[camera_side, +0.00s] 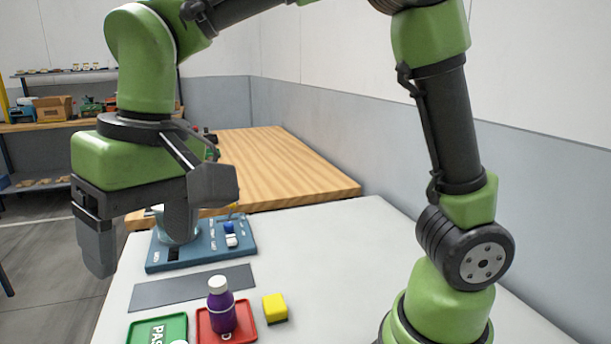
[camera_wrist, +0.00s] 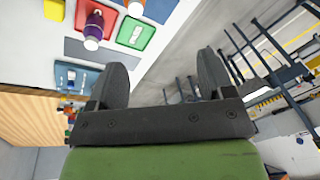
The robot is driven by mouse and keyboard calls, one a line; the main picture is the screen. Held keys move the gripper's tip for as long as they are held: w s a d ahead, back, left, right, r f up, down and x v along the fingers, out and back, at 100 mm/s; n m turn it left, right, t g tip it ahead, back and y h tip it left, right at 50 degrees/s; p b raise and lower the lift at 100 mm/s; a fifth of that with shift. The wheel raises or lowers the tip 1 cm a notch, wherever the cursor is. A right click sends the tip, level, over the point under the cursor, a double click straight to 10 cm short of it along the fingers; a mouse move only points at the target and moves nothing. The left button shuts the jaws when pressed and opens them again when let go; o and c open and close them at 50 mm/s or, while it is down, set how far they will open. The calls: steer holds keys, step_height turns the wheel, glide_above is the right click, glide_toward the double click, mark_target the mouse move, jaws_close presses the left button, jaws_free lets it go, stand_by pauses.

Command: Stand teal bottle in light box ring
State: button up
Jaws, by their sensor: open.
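No teal bottle body shows clearly.
A purple bottle (camera_side: 222,308) with a white cap stands on a red tray (camera_side: 247,333). A green PASS tray (camera_side: 145,331) lies left of it, a yellow cube (camera_side: 275,307) right. A grey strip (camera_side: 195,287) lies behind them. The table's right side is clear.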

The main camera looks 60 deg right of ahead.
steer(key=s+d+r+m+t, duration=0.3)
steer(key=s+d+t, duration=0.2)
steer(key=s+d, duration=0.7)
steer(key=shift+s+d+t, duration=0.25)
steer(key=shift+d+t, duration=0.15)
steer(key=shift+d, duration=0.35)
